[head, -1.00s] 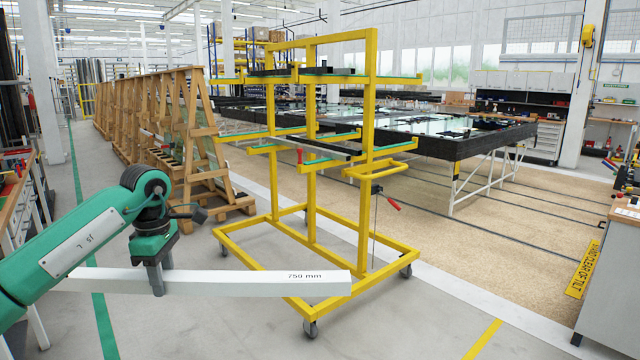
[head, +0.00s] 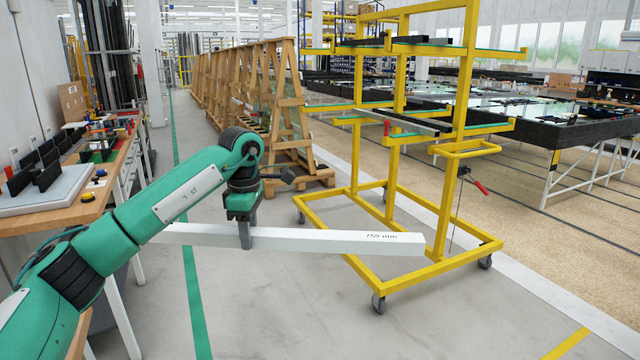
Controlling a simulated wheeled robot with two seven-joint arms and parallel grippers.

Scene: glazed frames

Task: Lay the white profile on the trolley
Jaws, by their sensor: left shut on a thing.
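The white profile (head: 320,240) is a long square bar marked "750 mm", held roughly level in the air. My left gripper (head: 245,238) is shut on it left of its middle, and its left end is partly hidden behind my arm. The yellow trolley (head: 392,165) stands on castors ahead and to the right, with green-topped arms on two levels. Dark profiles lie on its upper arms (head: 420,40), and a grey and black profile (head: 412,122) lies on its lower arms. The right end of the white profile overlaps the trolley's base in the picture. My right gripper is not in view.
A workbench (head: 60,215) with tools stands at the left. Wooden A-frame racks (head: 285,120) stand behind the profile. A glass table with a black edge (head: 590,130) is at the right. Grey floor (head: 300,310) in front is clear.

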